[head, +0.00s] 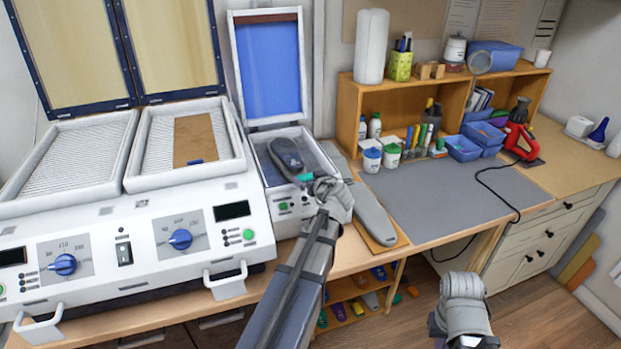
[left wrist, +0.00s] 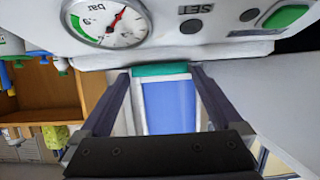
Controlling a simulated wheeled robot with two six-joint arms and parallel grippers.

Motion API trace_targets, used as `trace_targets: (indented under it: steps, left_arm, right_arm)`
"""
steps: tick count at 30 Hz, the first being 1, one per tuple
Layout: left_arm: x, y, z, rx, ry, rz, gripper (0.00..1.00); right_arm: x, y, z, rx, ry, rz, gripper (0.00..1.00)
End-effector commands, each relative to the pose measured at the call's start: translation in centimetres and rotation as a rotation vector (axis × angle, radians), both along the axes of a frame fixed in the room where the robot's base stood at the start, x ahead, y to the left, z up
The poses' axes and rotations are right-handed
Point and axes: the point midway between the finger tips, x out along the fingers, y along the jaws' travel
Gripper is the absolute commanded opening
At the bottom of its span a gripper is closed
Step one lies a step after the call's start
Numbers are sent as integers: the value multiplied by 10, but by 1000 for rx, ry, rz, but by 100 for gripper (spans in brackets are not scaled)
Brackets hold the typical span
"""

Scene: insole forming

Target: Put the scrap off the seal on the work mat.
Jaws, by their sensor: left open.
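The scrap (head: 304,177) is a small teal strip at the front rim of the small press (head: 262,140). In the left wrist view the scrap (left wrist: 160,70) lies across the space between my left fingertips, with a narrow gap at either side. My left gripper (left wrist: 160,78) is open around it; in the head view the gripper (head: 314,182) is at the press's front right corner, partly hidden by its own wrist. The seal under the scrap is too small to make out. The grey work mat (head: 440,195) lies bare on the bench to the right. My right gripper's fingers do not show.
The press's blue lid (head: 270,70) stands raised, and a dark form (head: 287,153) lies inside. A gauge (left wrist: 108,20) is close to my left fingers. A grey insole-shaped piece (head: 373,213) lies between press and mat. A wooden shelf (head: 400,110) and red tool (head: 518,140) border the mat.

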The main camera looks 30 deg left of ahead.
Motion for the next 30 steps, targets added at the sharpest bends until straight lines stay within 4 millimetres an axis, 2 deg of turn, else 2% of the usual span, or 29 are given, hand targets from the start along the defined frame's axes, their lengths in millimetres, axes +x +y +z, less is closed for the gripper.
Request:
trace_targets:
  steps: [13,24,26,29,30]
  left_arm:
    - [-41,-47,27,0,0,-1,100]
    - [-46,-56,25,-4,15,-2,100]
    - [-50,-69,17,-16,63,-17,100]
    - [-69,-113,-12,-58,246,-79,100]
    - [-81,-139,-28,-83,349,-128,100]
  right_arm:
    - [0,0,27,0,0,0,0]
    - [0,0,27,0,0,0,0]
    - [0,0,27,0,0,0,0]
    - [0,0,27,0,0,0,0]
    - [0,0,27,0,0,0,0]
